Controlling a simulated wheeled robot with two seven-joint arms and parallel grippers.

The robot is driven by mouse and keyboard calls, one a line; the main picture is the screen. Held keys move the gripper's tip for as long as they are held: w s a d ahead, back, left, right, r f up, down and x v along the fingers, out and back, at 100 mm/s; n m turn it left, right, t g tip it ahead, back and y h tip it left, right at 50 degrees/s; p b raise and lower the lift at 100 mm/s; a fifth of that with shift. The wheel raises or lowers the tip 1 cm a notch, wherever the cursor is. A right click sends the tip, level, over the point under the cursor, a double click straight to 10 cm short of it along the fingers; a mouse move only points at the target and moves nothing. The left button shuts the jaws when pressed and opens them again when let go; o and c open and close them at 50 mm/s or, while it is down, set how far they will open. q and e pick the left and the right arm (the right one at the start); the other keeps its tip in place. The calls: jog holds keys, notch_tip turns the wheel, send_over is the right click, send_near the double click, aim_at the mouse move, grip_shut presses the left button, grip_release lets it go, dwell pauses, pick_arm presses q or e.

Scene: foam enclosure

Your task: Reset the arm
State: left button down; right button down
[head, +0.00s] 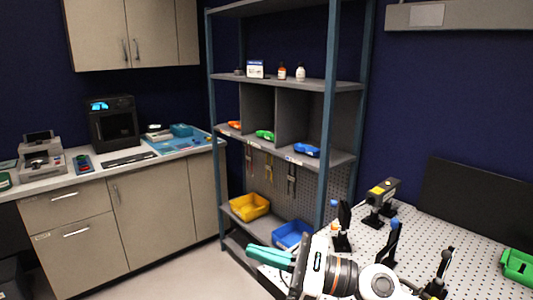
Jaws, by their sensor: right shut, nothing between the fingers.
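My right gripper (252,250), with teal fingers, shows at the bottom centre of the head view. Its fingers point left and lie together, with nothing between them. My white right arm (313,268) runs from it along the bottom edge, in front of the perforated table's near left part. My left gripper is not in view.
A perforated white table (440,238) on the right carries several black posts, a yellow-topped device (382,192) and a green part (518,266). A metal shelf (331,120) holds a yellow bin (249,206) and a blue bin (291,235). A counter (110,172) stands left; open floor lies before it.

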jog(key=w+d+f+m+t+h, duration=0.15)
jog(key=d+m+t+h, duration=0.55)
jog(key=m, duration=0.8)
jog(key=w+d+f+m+t+h, duration=0.15)
jog(key=d+m+t+h, duration=0.25)
jog(key=m+t, duration=0.75)
jog(key=s+d+f+m+g+h, duration=0.3)
jog(key=d+f+m+g+h, duration=0.1)
jog(key=f+m, duration=0.4)
jog(key=s+d+f+m+g+h, duration=0.2)
jog(key=d+f+m+g+h, duration=0.25)
jog(key=f+m, duration=0.3)
jog(key=s+d+f+m+g, duration=0.1)
jog(key=s+f+m+g, duration=0.5)
jog(key=s, duration=0.5)
jog(key=s+d+f+m+g, duration=0.1)
jog(key=s+f+m+g, duration=0.35)
jog(key=s+f, duration=0.5)
notch_tip(320, 180, down, 23)
jog(key=s+n+g, duration=0.1)
jog(key=s+g, duration=0.1)
jog(key=s+d+f+g, duration=0.1)
jog(key=s+d+f, duration=0.1)
jog(key=s+f, duration=1.4)
jog(key=shift+s+d+f, duration=0.3)
jog(key=shift+f, duration=0.5)
